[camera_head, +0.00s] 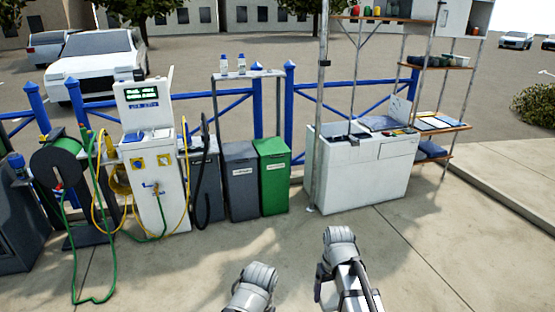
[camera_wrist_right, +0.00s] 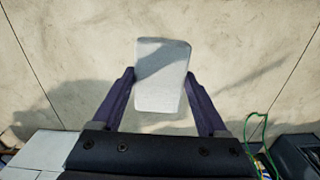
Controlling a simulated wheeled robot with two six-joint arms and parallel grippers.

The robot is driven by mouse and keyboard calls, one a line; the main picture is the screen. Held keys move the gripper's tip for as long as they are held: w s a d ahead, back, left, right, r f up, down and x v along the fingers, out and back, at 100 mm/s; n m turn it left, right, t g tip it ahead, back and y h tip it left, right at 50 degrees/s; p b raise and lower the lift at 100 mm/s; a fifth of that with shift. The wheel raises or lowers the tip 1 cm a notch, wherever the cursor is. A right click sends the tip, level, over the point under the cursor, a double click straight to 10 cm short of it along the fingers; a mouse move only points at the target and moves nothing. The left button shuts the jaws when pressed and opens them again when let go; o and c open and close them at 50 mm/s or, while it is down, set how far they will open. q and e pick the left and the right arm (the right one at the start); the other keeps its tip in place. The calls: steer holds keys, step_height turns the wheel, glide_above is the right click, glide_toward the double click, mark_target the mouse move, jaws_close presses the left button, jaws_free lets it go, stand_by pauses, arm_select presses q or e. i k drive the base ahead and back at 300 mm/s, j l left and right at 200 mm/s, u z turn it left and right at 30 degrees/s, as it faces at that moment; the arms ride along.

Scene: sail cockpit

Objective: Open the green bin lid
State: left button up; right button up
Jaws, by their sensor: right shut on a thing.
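The green bin (camera_head: 274,188) stands upright by the blue railing in the head view, right of a grey bin. Its green lid (camera_head: 272,146) lies flat and closed on top. My right gripper (camera_wrist_right: 160,76) is shut on a pale grey-white block-like thing (camera_wrist_right: 160,92) in the right wrist view, with a finger on each side of it. Pale paving shows beyond it. In the head view my right arm is at the bottom, well in front of the bin, and nothing of mine touches the lid. Of my left arm only a grey link shows; its gripper is out of frame.
A grey bin (camera_head: 241,182) stands close against the green bin's left side. A white pump cabinet (camera_head: 160,185) with yellow and green hoses is further left. A white counter (camera_head: 360,178) with a pole stands to the right. The paving (camera_head: 200,262) in front is mostly clear.

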mark_target(272, 147)
steer(key=i, duration=1.65)
steer(key=i+z, duration=0.25)
steer(key=i, duration=0.25)
steer(key=i+j+z, duration=0.3)
steer(key=i, duration=0.15)
steer(key=i+j+z, duration=0.25)
steer(key=i, duration=0.25)
steer(key=i+j+z, duration=0.25)
steer(key=i+j, duration=0.1)
steer(key=i, duration=0.1)
